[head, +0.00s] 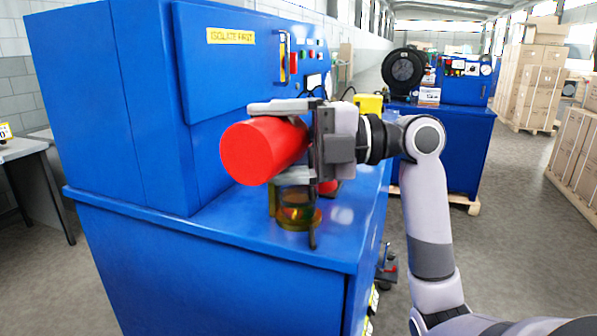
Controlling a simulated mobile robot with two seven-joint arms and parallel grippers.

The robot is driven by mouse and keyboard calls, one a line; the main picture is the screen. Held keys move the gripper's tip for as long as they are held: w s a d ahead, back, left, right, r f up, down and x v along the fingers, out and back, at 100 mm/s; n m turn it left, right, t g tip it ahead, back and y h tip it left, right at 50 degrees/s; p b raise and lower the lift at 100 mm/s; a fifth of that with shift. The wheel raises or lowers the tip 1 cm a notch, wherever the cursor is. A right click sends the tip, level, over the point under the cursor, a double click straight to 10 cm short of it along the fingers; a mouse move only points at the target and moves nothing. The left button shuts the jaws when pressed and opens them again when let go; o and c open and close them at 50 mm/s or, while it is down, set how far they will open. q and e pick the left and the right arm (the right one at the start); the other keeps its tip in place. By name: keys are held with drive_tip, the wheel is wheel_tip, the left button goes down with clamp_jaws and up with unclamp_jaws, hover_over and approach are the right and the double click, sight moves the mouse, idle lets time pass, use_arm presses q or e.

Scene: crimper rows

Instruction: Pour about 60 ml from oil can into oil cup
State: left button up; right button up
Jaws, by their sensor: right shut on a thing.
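A red cylindrical oil can (262,151) is in my right gripper, lying tipped over toward the left with its round end facing me. My right gripper (290,140) is shut on the can, one finger above it and one below. The oil cup (296,213), see-through with a brass-coloured base and some amber inside, stands on the blue worktop just below the gripper. The gripper and can hide its upper part. The can's spout is hidden, and I cannot tell whether oil is flowing. My left gripper is not in view.
The blue machine cabinet (110,100) with a control panel rises on the left and behind the can. The blue worktop (190,225) is clear in front. A small red thing (328,187) and a yellow box (369,103) show near the gripper.

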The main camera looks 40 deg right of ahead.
drive_tip(key=shift+d+r+m, duration=0.15)
drive_tip(key=shift+r+m, duration=0.4)
drive_tip(key=shift+m, duration=0.15)
idle(0.5)
drive_tip(key=shift+f+n, duration=0.15)
drive_tip(key=shift+n, duration=0.15)
drive_tip(key=f+n, duration=0.1)
drive_tip(key=f+n+h+p, duration=0.1)
drive_tip(key=f+n, duration=0.1)
drive_tip(key=shift+s+a+f+n+g+h+p, duration=0.1)
drive_tip(key=shift+a+f+n+g+h+p, duration=0.1)
drive_tip(key=shift+a+n+g+h+p, duration=0.15)
drive_tip(key=shift+f, duration=0.2)
drive_tip(key=shift+r, duration=0.1)
